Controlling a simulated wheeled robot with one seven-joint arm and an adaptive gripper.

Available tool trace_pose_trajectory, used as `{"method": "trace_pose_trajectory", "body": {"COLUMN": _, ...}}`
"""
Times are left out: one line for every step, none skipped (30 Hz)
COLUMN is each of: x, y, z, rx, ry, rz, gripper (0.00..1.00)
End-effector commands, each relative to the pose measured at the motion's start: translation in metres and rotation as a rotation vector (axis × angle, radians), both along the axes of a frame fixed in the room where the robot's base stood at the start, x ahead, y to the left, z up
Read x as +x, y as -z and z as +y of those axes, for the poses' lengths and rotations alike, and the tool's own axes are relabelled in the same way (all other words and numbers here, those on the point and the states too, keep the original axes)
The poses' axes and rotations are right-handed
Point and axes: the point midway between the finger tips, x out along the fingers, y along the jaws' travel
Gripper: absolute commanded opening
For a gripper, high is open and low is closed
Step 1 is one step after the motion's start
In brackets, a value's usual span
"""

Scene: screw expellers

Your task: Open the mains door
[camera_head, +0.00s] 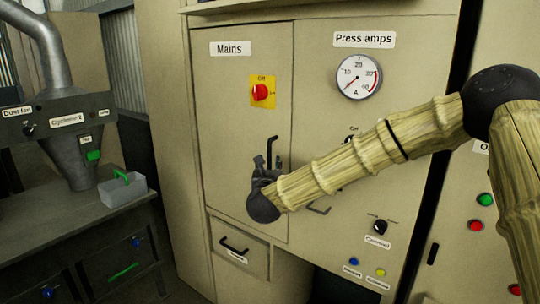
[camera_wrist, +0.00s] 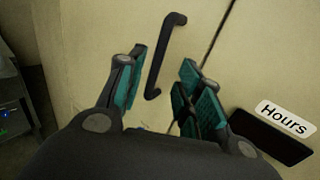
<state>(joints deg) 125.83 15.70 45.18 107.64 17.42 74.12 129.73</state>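The mains door (camera_head: 240,140) is a beige panel labelled "Mains" and looks closed, level with the panel beside it. Its black bar handle (camera_head: 272,148) stands near the right edge of the door; in the wrist view the handle (camera_wrist: 163,57) shows nearly whole. My gripper (camera_head: 268,163) is in front of the door at the handle's lower end. In the wrist view my gripper (camera_wrist: 160,90) is open, with teal-padded fingers apart. The handle lies ahead, between the fingers' directions and nearer the left finger. I cannot tell whether a finger touches it.
A red rotary switch (camera_head: 261,92) on a yellow plate sits on the door. A "Press amps" gauge (camera_head: 359,77) is on the right panel. A drawer (camera_head: 238,247) lies below the door. A bench with a grey tub (camera_head: 122,190) stands at left.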

Motion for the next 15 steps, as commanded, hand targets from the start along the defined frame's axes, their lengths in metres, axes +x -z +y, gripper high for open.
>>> {"method": "trace_pose_trajectory", "body": {"x": 0.009, "y": -0.003, "z": 0.001, "rx": -0.001, "ry": 0.000, "rz": 0.001, "gripper": 0.35}}
{"method": "trace_pose_trajectory", "body": {"x": 0.014, "y": -0.003, "z": 0.001, "rx": -0.002, "ry": 0.000, "rz": 0.000, "gripper": 0.35}}
{"method": "trace_pose_trajectory", "body": {"x": 0.020, "y": -0.003, "z": 0.000, "rx": -0.003, "ry": 0.000, "rz": 0.000, "gripper": 0.35}}
{"method": "trace_pose_trajectory", "body": {"x": 0.025, "y": -0.003, "z": -0.001, "rx": -0.003, "ry": 0.000, "rz": 0.000, "gripper": 0.35}}
{"method": "trace_pose_trajectory", "body": {"x": 0.030, "y": -0.003, "z": -0.001, "rx": -0.004, "ry": -0.001, "rz": 0.000, "gripper": 0.35}}
{"method": "trace_pose_trajectory", "body": {"x": 0.037, "y": -0.004, "z": -0.001, "rx": -0.003, "ry": 0.000, "rz": -0.001, "gripper": 0.35}}
{"method": "trace_pose_trajectory", "body": {"x": 0.041, "y": -0.003, "z": 0.000, "rx": -0.003, "ry": -0.001, "rz": 0.000, "gripper": 0.35}}
{"method": "trace_pose_trajectory", "body": {"x": 0.046, "y": -0.003, "z": 0.000, "rx": -0.003, "ry": -0.002, "rz": 0.000, "gripper": 0.35}}
{"method": "trace_pose_trajectory", "body": {"x": 0.052, "y": -0.003, "z": -0.001, "rx": -0.003, "ry": -0.001, "rz": 0.000, "gripper": 0.35}}
{"method": "trace_pose_trajectory", "body": {"x": 0.056, "y": -0.002, "z": -0.001, "rx": -0.004, "ry": -0.001, "rz": 0.000, "gripper": 0.35}}
{"method": "trace_pose_trajectory", "body": {"x": 0.060, "y": -0.002, "z": -0.002, "rx": -0.004, "ry": -0.001, "rz": 0.000, "gripper": 0.35}}
{"method": "trace_pose_trajectory", "body": {"x": 0.064, "y": -0.002, "z": -0.001, "rx": -0.004, "ry": -0.002, "rz": 0.001, "gripper": 0.35}}
{"method": "trace_pose_trajectory", "body": {"x": 0.067, "y": -0.002, "z": -0.001, "rx": -0.004, "ry": -0.002, "rz": 0.001, "gripper": 0.35}}
{"method": "trace_pose_trajectory", "body": {"x": 0.070, "y": -0.002, "z": -0.001, "rx": -0.003, "ry": -0.002, "rz": 0.000, "gripper": 0.35}}
{"method": "trace_pose_trajectory", "body": {"x": 0.073, "y": -0.002, "z": -0.001, "rx": -0.003, "ry": -0.002, "rz": 0.000, "gripper": 0.35}}
